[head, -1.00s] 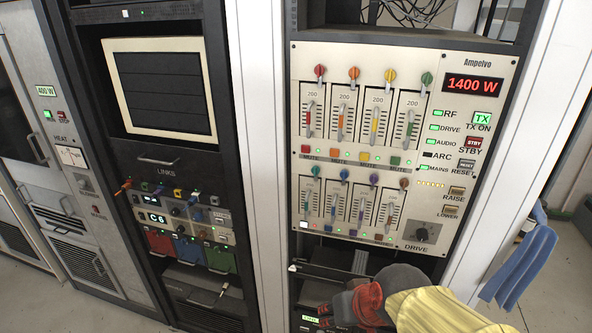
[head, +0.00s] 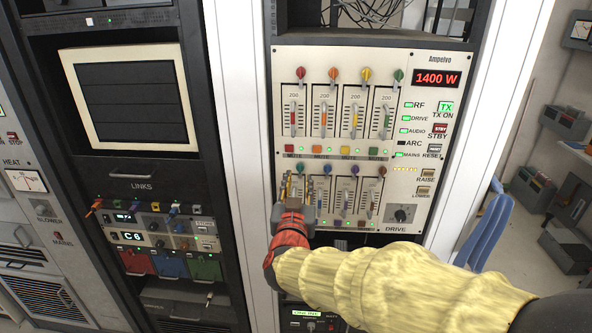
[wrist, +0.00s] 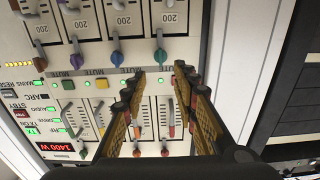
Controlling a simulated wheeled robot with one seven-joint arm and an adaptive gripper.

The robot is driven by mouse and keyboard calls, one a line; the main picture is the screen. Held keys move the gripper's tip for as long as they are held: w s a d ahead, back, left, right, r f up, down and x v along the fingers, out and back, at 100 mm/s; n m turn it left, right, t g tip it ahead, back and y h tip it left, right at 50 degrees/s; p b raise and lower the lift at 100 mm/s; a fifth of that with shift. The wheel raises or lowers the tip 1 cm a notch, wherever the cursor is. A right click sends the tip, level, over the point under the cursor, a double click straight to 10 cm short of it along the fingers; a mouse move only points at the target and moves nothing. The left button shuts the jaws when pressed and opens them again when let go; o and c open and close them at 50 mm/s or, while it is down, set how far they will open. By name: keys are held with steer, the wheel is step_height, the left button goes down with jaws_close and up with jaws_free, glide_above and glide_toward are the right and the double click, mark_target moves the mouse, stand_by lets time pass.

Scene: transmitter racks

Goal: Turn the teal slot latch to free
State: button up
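The teal slot latch (wrist: 160,56) is at the top of the leftmost lower slot on the panel. In the wrist view, which shows the panel upside down, it lies just beyond and between my fingertips, its grey part lined up with the slot. My gripper (wrist: 158,76) is open, with one finger on each side of the latch's line. It does not clearly touch the latch.
A blue latch (wrist: 116,58) sits close beside the teal one, with purple (wrist: 76,61) and brown latches (wrist: 38,48) farther along. Mute buttons (wrist: 102,83) and upper-row faders lie between my fingers and nearby. The white rack post (head: 238,120) stands left of the panel.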

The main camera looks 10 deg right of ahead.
mark_target(300, 167)
steer(key=b+x, duration=0.1)
steer(key=x, duration=0.6)
steer(key=shift+w+f+b, duration=0.15)
steer(key=shift+w+b, duration=0.15)
steer(key=shift+b, duration=0.05)
jaws_close()
